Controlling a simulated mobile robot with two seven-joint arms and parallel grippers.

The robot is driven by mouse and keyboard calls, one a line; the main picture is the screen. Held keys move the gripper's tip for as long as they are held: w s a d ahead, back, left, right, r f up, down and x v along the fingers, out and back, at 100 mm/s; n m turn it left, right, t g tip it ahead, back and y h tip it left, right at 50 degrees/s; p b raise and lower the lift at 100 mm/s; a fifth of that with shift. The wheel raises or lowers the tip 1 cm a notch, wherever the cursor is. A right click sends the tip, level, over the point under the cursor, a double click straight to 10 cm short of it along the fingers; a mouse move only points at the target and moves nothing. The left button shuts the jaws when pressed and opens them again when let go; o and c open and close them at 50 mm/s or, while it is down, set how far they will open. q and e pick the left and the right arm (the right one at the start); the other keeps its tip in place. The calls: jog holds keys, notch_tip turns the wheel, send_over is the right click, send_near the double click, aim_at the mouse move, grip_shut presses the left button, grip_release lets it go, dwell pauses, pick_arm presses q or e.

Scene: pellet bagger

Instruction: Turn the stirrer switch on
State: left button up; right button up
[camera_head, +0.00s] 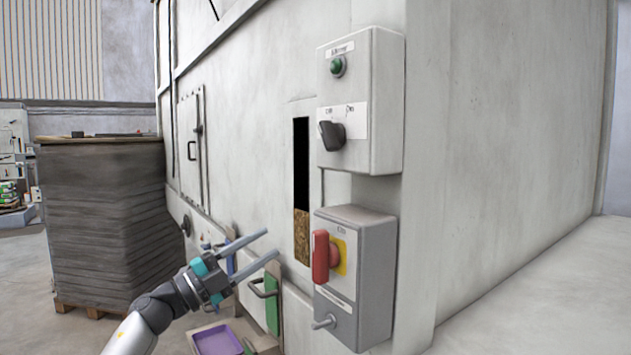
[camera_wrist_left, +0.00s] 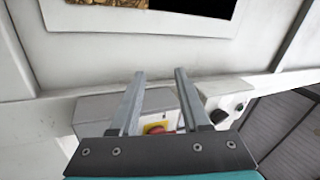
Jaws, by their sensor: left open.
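The stirrer switch (camera_head: 332,136) is a black rotary knob on a white plate marked Off and On. It sits on the upper grey box (camera_head: 385,105), below a green button or lamp (camera_head: 337,67). Its grip seems turned to the Off side. In the left wrist view the black knob (camera_wrist_left: 218,116) shows right of the fingers, with the green part (camera_wrist_left: 239,107) beside it. My left gripper (camera_head: 272,243) is open and empty, left of and lower than the knob and apart from it. My right gripper is in neither view.
A lower grey box (camera_head: 375,270) carries a red handle (camera_head: 321,256) on a yellow plate, close right of my left gripper. A sight window (camera_head: 301,165) with pellets is in the machine wall.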

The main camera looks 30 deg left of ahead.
pick_arm(q)
jog(key=s+d+r+m+g+h, duration=0.25)
jog(key=s+r+m, duration=0.2)
jog(key=r, duration=0.25)
jog(key=s+d+r+m+g+h, duration=0.2)
jog(key=s+d+r+m, duration=0.15)
jog(key=r+m, duration=0.35)
jog(key=m+y+b, duration=0.1)
jog(key=m+y, duration=0.2)
jog(key=y, duration=0.3)
send_near(322, 134)
jog(key=shift+t, duration=0.25)
jog(key=p+x, duration=0.5)
jog(key=x, duration=0.1)
jog(key=shift+p+x, duration=0.9)
jog(key=shift+x, duration=0.25)
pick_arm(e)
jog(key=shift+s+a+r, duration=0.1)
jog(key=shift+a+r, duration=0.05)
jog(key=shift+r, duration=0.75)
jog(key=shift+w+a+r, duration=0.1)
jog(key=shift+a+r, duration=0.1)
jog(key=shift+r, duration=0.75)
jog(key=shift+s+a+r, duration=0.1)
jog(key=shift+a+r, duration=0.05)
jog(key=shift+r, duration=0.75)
pick_arm(q)
jog(key=shift+f, duration=0.15)
grip_shut()
